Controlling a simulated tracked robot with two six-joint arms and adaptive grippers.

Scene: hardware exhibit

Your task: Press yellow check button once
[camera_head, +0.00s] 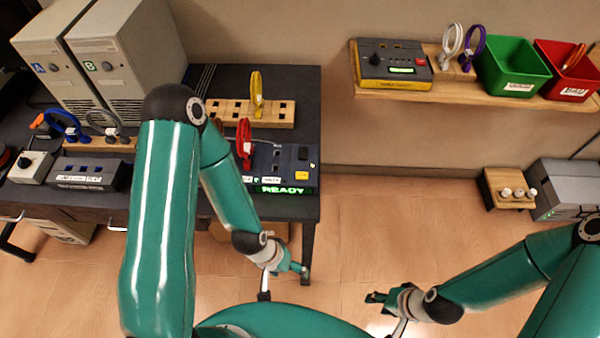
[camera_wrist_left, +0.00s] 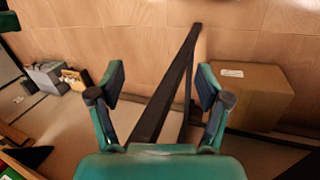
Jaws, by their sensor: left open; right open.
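A dark device (camera_head: 270,165) with a lit green READY display (camera_head: 283,190) sits at the right end of the dark table. A red cable (camera_head: 244,142) stands at the device's left side. My left gripper (camera_head: 303,270) is below and in front of the table's right edge, apart from the device. It is open and empty in the left wrist view (camera_wrist_left: 160,90). My right gripper (camera_head: 374,298) is open over the floor.
A yellow-based tester (camera_head: 393,68), a green bin (camera_head: 512,68) and a red bin (camera_head: 568,75) stand on the wall shelf. A wooden socket block (camera_head: 230,112) with a yellow cable lies behind the device. A cardboard box (camera_wrist_left: 250,95) shows in the left wrist view.

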